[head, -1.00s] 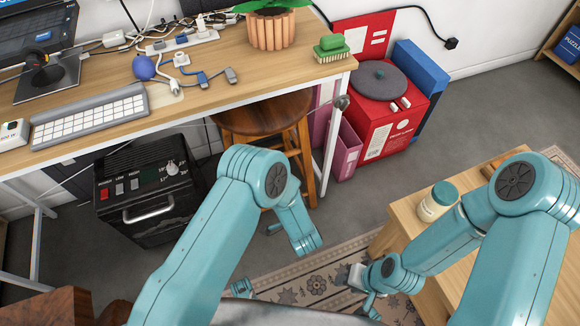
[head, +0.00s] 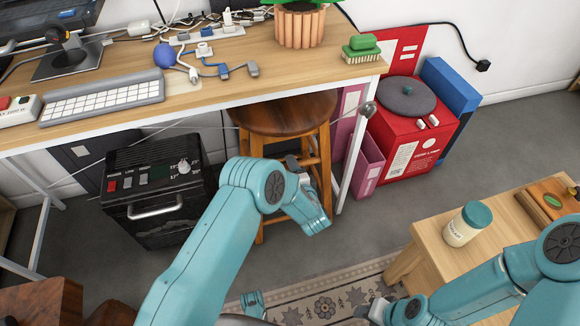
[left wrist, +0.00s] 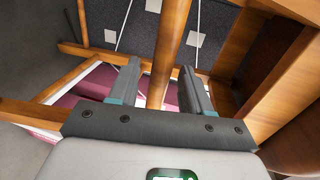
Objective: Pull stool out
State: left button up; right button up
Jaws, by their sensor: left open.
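The round wooden stool (head: 282,113) stands upright, its seat partly under the desk's front edge. My left gripper (head: 298,168) is at the stool's front legs, below the seat, in the head view; my arm hides part of the legs. In the left wrist view the left gripper (left wrist: 158,75) is open, with one finger on each side of a wooden stool bar (left wrist: 168,50). A gap shows on both sides of the bar. My right gripper (head: 376,311) is low near the bottom edge of the head view, away from the stool; its jaws are too unclear to read.
The desk (head: 225,80) overhangs the stool, with a white leg (head: 352,160) to its right. A black appliance (head: 155,190) stands left of the stool. A red box (head: 410,135) stands right. A low wooden table (head: 425,245) holds a jar (head: 467,224). A patterned rug (head: 325,292) lies in front.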

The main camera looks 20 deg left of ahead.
pick_arm(q)
jog(key=shift+b+x, duration=0.3)
jog(key=shift+x, duration=1.2)
pick_arm(e)
jog(key=shift+w+f, duration=0.15)
jog(key=shift+f, duration=0.35)
pick_arm(q)
grip_shut()
jog(key=shift+d, duration=0.1)
pick_arm(e)
jog(key=shift+d, duration=0.1)
